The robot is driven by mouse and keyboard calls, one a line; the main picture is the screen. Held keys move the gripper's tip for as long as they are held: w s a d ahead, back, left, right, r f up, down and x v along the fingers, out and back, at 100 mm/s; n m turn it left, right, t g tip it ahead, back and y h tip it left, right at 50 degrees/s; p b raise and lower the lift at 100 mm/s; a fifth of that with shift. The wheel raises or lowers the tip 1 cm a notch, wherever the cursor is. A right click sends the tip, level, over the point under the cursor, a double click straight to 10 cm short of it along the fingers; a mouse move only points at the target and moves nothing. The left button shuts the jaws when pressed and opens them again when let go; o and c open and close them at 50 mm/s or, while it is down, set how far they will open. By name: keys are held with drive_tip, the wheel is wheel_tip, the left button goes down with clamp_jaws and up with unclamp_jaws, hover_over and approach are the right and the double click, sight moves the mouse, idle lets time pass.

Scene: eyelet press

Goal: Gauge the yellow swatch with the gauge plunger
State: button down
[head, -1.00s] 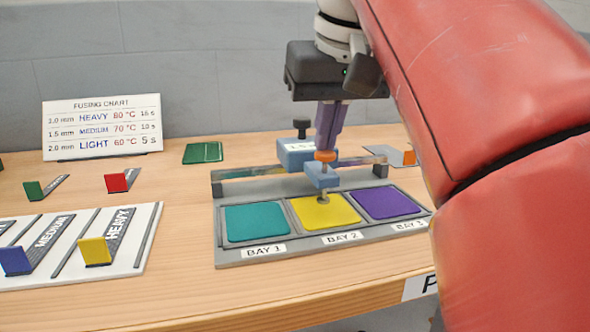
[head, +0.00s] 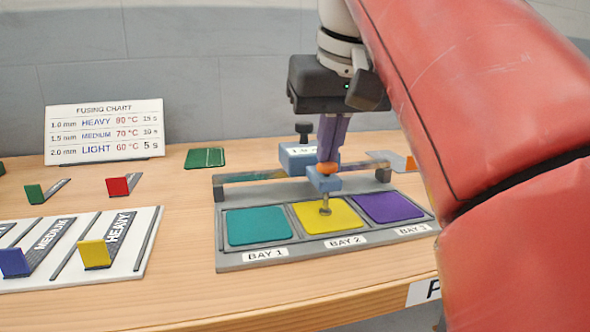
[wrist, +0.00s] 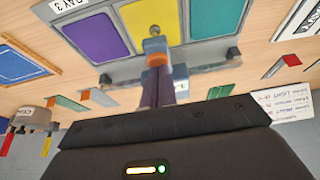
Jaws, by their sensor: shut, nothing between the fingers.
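The yellow swatch (head: 333,217) lies flat in BAY 2 of the grey three-bay tray (head: 232,263), between a teal swatch (head: 258,226) and a purple swatch (head: 394,207). The gauge stands over BAY 2 on a rail: a blue body with a display (head: 297,158) and a plunger with an orange knob (head: 327,168). The plunger's round grey foot (head: 325,210) is at the yellow swatch and appears to touch it. My gripper (head: 328,158) is shut, pointing down, its fingertips on top of the orange knob. The wrist view also shows the fingers above the orange knob (wrist: 157,60).
A white rack (head: 125,275) labelled MEDIUM and HEAVY, with blue and yellow tabs, lies at left. Green and red tabs and a green piece (head: 205,157) lie behind. A fusing chart (head: 104,132) stands at the back left. The table between rack and tray is clear.

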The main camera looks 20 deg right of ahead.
drive_tip(key=shift+r+p, duration=2.25)
drive_tip(key=shift+r, duration=1.25)
